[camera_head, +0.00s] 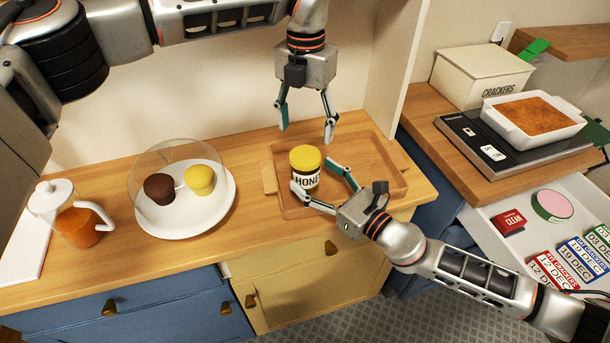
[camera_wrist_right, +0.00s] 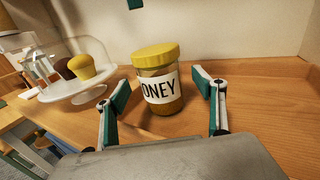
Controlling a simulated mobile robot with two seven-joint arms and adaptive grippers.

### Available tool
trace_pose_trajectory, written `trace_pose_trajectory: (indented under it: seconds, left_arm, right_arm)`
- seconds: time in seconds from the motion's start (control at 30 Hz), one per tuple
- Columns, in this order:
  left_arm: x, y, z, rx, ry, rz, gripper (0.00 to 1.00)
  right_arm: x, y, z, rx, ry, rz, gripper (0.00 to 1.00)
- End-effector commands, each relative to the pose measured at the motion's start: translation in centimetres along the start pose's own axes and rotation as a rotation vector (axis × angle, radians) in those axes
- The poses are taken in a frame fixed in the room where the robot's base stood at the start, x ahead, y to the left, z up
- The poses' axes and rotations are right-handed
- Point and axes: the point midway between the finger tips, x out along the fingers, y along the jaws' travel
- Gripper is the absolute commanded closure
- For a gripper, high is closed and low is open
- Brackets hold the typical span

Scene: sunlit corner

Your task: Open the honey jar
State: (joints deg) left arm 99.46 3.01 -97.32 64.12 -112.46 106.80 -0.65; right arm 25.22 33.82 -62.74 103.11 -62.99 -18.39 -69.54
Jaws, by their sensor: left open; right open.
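The honey jar (camera_head: 305,168) stands upright on the wooden tray (camera_head: 383,190), its yellow lid (camera_head: 305,157) on. In the right wrist view the jar (camera_wrist_right: 160,88) shows its "HONEY" label, partly turned, and the lid (camera_wrist_right: 155,54) sits on top. My left gripper (camera_head: 307,134) points down above and just behind the jar, open and empty. My right gripper (camera_head: 318,182) comes in from the front right, open, with its fingers on either side of the jar. In the right wrist view gaps show between the jar and both fingers (camera_wrist_right: 162,98).
A white cake stand (camera_head: 190,215) with two muffins under a clear dome stands left of the tray. An orange jug (camera_head: 78,222) is at far left. A cracker box (camera_head: 480,77), a scale with a baking dish (camera_head: 532,118) and an open drawer (camera_head: 500,242) are at right.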

Motion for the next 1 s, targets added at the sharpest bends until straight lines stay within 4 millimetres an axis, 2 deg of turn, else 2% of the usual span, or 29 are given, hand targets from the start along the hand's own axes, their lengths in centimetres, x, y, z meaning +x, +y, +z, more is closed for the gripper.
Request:
trace_pose_trajectory:
  seconds: [0.2,0.53,0.8,1.0]
  left_arm:
    - [0.0,0.0,0.0,0.000,0.000,0.000,0.36]
    - [0.0,0.0,0.0,0.000,0.000,0.000,0.36]
    - [0.0,0.0,0.0,0.000,0.000,0.000,0.36]
    - [0.0,0.0,0.0,0.073,0.000,0.000,0.36]
  right_arm:
    - [1.9,0.0,0.0,0.001,0.000,0.000,0.31]
    - [2.2,0.0,0.0,0.001,0.001,0.000,0.31]
    - [2.2,0.0,0.0,0.001,0.001,-0.001,1.00]
    - [2.2,0.0,0.0,0.001,0.001,-0.001,1.00]
